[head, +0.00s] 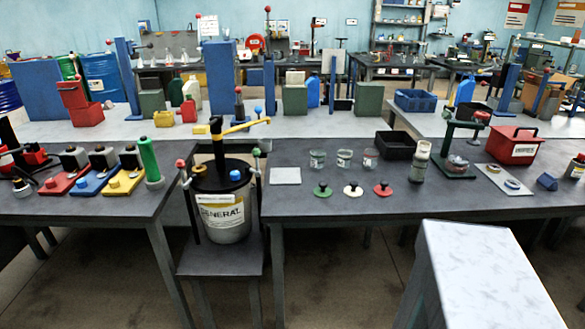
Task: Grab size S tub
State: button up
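Three small clear tubs stand in a row on the dark grey bench: a left tub (317,159), a middle tub (344,158) and a right tub (370,158). They look close in size, and their labels are too small to read, so I cannot tell which is size S. In front of them lie a green lid (322,190), a white lid (353,190) and a red lid (383,189). My gripper is not in view.
A large drum (223,200) with a yellow-handled pump stands left of the tubs, beside a flat light plate (285,175). A black crate (397,145) and a grey canister (419,161) stand to their right. A white-topped block (485,275) fills the lower right. The bench front is clear.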

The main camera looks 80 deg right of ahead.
aim_at(317, 159)
jog(key=z, duration=1.15)
jog(key=k, duration=0.1)
jog(key=u, duration=2.3)
jog(key=k, duration=1.55)
jog(key=z, duration=0.9)
